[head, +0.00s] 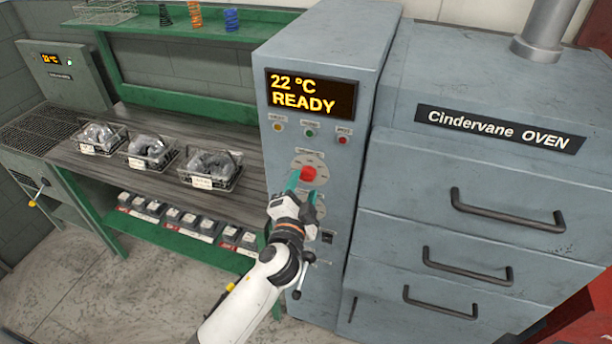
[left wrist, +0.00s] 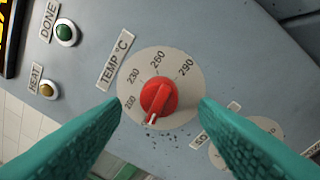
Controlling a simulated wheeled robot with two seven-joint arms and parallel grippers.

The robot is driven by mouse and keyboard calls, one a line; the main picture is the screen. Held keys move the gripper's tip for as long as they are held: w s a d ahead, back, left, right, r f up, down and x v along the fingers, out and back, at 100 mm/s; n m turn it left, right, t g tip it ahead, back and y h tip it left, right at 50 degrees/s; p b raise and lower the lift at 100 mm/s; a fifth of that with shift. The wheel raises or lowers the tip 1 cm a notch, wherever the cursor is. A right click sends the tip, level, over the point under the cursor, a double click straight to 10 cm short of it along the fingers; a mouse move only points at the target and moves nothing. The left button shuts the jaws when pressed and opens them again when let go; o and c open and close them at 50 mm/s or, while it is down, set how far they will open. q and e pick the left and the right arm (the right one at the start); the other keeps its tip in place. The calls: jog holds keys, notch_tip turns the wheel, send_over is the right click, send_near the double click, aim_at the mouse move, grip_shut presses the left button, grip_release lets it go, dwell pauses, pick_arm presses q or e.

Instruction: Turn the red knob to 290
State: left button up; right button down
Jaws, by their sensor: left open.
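The red knob (head: 309,174) sits on a pale round dial on the front of the grey control column. In the left wrist view the red knob (left wrist: 158,95) shows large, on a dial marked 200, 230, 260 and 290 under the label TEMP °C. Its white mark points to the bottom of the picture, beyond the 200 and away from 290. My left gripper (head: 304,188) is in front of the dial. Its teal fingers are open, one on each side of the knob, with gaps showing between them and the knob. My right gripper is not in view.
The display (head: 311,93) reads 22 °C READY. Below it are small yellow, green and red buttons. Another dial (left wrist: 262,128) lies close by, partly hidden by a finger. The oven (head: 480,180) stands at the right; wire baskets (head: 212,168) stand on the bench at the left.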

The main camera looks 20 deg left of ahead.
aim_at(307, 176)
pick_arm(q)
jog(key=shift+w+a, duration=0.2)
jog(key=shift+w, duration=1.15)
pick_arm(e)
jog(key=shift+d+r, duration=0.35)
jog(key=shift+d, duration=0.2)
pick_arm(q)
jog(key=c, duration=1)
jog(key=shift+o, duration=0.2)
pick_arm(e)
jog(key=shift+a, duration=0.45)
